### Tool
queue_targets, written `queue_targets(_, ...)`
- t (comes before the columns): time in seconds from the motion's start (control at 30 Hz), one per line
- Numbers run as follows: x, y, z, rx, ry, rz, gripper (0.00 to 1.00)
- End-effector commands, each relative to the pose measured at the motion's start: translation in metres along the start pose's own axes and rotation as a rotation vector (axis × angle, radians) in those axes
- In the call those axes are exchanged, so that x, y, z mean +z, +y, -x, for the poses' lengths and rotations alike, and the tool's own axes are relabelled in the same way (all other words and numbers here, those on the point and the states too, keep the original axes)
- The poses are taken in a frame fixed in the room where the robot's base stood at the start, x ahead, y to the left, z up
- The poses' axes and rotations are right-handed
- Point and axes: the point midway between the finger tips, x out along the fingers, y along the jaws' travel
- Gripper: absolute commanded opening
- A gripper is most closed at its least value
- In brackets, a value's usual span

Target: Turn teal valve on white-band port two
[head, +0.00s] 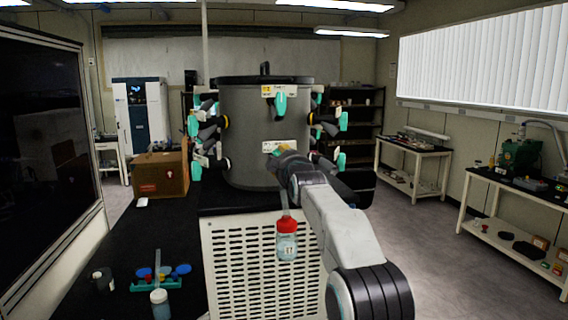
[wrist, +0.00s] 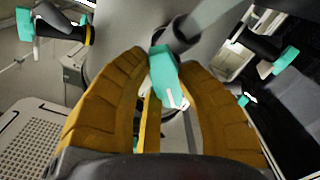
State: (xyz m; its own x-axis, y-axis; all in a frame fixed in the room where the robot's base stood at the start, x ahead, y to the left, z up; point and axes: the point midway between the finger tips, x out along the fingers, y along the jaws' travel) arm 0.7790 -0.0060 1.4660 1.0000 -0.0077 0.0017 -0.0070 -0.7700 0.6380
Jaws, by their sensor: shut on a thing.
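The teal valve (wrist: 165,78) sits between the two yellow-orange fingers of my gripper (wrist: 163,62) in the wrist view. The fingers are shut on it, one on each side. In the head view my gripper (head: 275,152) reaches the front of the grey drum (head: 245,110), just under a white label (head: 281,146). The arm hides most of that port and its band. A red-capped bottle (head: 287,243) marked 17 hangs below there. Another teal valve (head: 281,106) shows higher on the drum, under a label with a yellow patch.
More ports with teal valves (head: 343,121) stick out on both sides of the drum. The black bench (head: 115,240) at left holds a cardboard box (head: 160,174), a rack with blue caps (head: 160,275) and small bottles. A perforated white panel (head: 235,265) lies below the drum. The right floor is clear.

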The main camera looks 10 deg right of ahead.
Motion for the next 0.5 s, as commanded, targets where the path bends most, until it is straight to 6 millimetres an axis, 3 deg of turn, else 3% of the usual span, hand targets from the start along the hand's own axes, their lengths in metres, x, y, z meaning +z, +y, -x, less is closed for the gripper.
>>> queue_targets(0.5, 0.0038, -0.0049, -0.0006, -0.003, -0.003, -0.492, 0.0)
